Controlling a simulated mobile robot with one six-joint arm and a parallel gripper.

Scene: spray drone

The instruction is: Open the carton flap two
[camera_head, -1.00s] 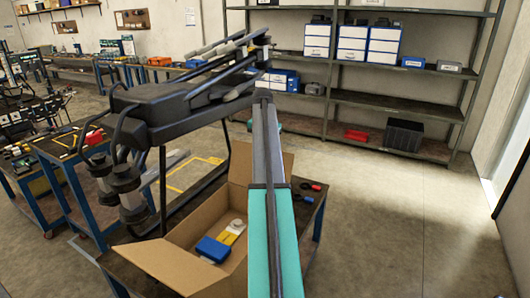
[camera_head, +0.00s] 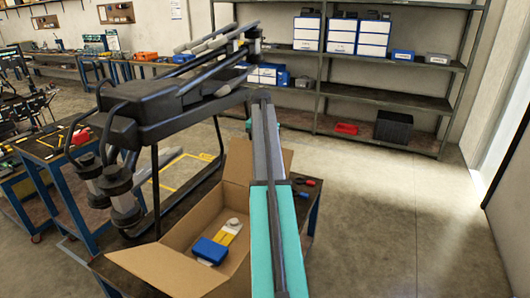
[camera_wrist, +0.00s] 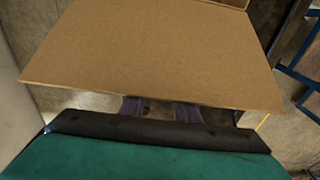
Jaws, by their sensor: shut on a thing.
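The open brown carton (camera_head: 212,215) stands on a dark table in the head view. One flap (camera_head: 165,274) is folded outward at its near left side, and another (camera_head: 240,160) stands up at the back. In the wrist view a broad cardboard flap (camera_wrist: 155,55) fills the upper middle. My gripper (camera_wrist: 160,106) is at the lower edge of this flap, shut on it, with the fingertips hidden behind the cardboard. In the head view my teal and grey arm hides the gripper and the carton's right side.
Inside the carton lie a blue box (camera_head: 210,250) and a yellow-and-white item (camera_head: 229,232). Red-handled tools (camera_head: 304,182) lie behind the carton. The floor (camera_head: 400,220) on the right is clear.

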